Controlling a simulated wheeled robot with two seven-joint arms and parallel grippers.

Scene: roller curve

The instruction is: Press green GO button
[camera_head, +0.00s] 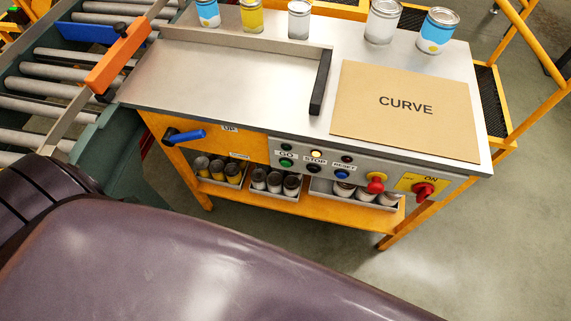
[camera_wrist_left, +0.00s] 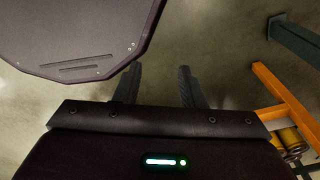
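The green GO button (camera_head: 286,163) is on the grey control panel (camera_head: 310,158) at the front of the workbench, under the GO label. A STOP button stands to its right, then a blue RESET button (camera_head: 341,174). In the head view neither gripper shows; a large dark part of my own body fills the lower left. In the left wrist view my left gripper (camera_wrist_left: 157,85) has its two fingers apart with nothing between them, above the floor. No button shows in that view. My right gripper is in neither view.
A red knob (camera_head: 376,184) and a red ON switch (camera_head: 424,191) sit right of the buttons. A blue lever (camera_head: 184,135) sticks out to their left. Cans stand on the bench top beside a CURVE board (camera_head: 405,110). A roller conveyor (camera_head: 50,87) is at left.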

